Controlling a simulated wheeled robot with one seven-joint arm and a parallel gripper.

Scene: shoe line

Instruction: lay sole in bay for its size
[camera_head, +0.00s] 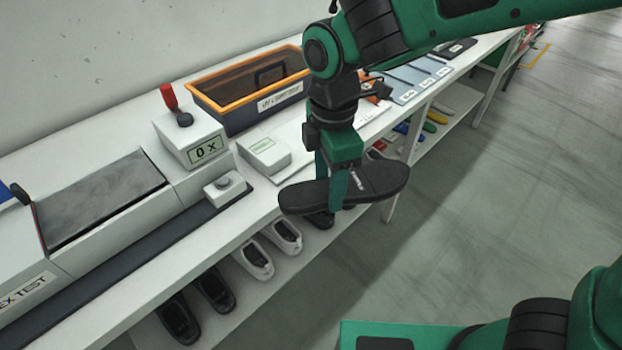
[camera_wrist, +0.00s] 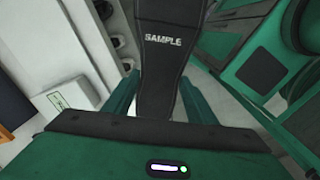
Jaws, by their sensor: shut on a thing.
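A black shoe sole (camera_head: 376,182) is held flat across my gripper (camera_head: 341,190), over the front edge of the bench. My gripper points down and is shut on the sole near its middle. In the wrist view the sole (camera_wrist: 166,60) runs away between the two fingers (camera_wrist: 160,98) and bears the word SAMPLE. Flat blue-grey bays (camera_head: 412,78) with small white labels lie on the far part of the bench, beyond my arm. The size marks on the labels are too small to read. My arm hides part of the bench before the bays.
An orange-rimmed dark bin (camera_head: 250,88) stands at the back of the bench. A small white device (camera_head: 264,155), a counter box with a red-handled lever (camera_head: 192,141) and a flex tester (camera_head: 100,200) stand left. Shoes (camera_head: 254,258) sit on the lower shelf. The floor at right is clear.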

